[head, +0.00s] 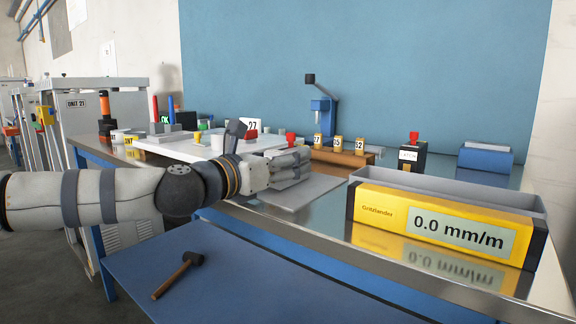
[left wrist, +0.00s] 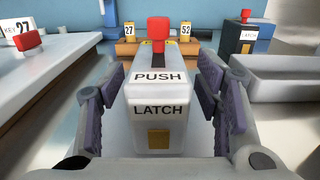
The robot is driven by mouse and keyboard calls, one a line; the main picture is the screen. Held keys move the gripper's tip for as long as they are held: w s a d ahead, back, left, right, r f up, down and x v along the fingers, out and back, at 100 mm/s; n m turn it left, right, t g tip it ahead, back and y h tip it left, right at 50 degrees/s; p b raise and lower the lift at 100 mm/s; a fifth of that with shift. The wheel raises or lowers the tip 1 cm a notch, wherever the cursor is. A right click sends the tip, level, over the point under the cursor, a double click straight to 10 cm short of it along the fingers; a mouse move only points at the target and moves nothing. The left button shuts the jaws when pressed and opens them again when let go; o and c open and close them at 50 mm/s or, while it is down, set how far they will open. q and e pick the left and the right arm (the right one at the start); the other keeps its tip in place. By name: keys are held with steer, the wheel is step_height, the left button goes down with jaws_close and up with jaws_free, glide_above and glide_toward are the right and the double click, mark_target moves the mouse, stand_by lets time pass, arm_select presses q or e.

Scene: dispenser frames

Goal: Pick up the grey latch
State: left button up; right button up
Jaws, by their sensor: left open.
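The grey latch (left wrist: 153,100) stands upright in the left wrist view, a light grey block marked PUSH and LATCH. It has a red knob on top and a small yellow square low on its front. My left gripper (left wrist: 162,92) is open, with one dark-padded finger on each side of it. I cannot tell whether either pad touches it. In the head view my left gripper (head: 298,165) reaches over the bench and hides most of the block; a red knob (head: 291,138) shows just behind the fingers. My right gripper is not in view.
A wooden stand (head: 340,157) with numbered yellow tags is behind the block. A dark box (head: 412,159) with a red knob stands to the right. A yellow Gritzlander display (head: 432,225) fronts a grey bin. A white board (head: 175,148) lies left; a hammer (head: 178,274) rests on the lower blue surface.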

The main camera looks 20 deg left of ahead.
arm_select(q)
steer(key=shift+w+d, duration=0.2)
steer(key=shift+w, duration=0.5)
steer(key=shift+c, duration=0.5)
jaws_close()
